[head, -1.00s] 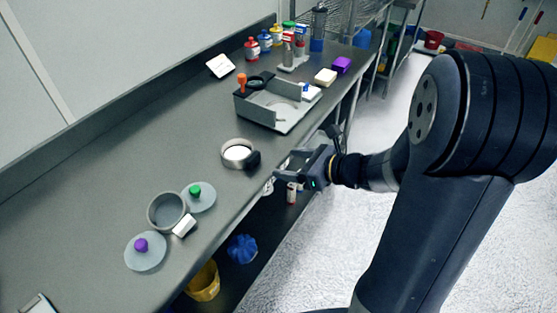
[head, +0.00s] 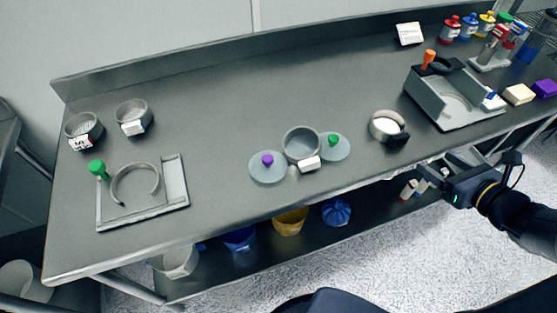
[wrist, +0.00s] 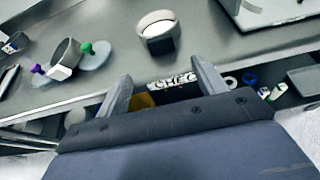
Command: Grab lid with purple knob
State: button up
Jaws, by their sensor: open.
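The lid with the purple knob (head: 267,167) is a translucent grey disc lying on the metal bench, left of a grey round sieve (head: 301,146). A like lid with a green knob (head: 334,147) lies on the sieve's right. The purple knob also shows at the left of the wrist view (wrist: 37,69). My gripper (head: 440,172) is open and empty at the bench's front edge, well right of the purple-knob lid. In the wrist view its two fingers (wrist: 160,82) are spread apart, with the bench edge beyond them.
A ring-shaped container with white contents (head: 386,125) stands between the lids and a grey fixture (head: 452,97) at right. Another fixture with a green knob (head: 143,192) and two small round containers (head: 84,131) are at left. Coloured bottles (head: 470,27) stand at the far right.

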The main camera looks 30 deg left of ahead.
aim_at(268, 166)
jog(key=j+u, duration=0.6)
jog(key=u, duration=0.15)
jog(key=j+u, duration=0.4)
jog(key=l, duration=0.1)
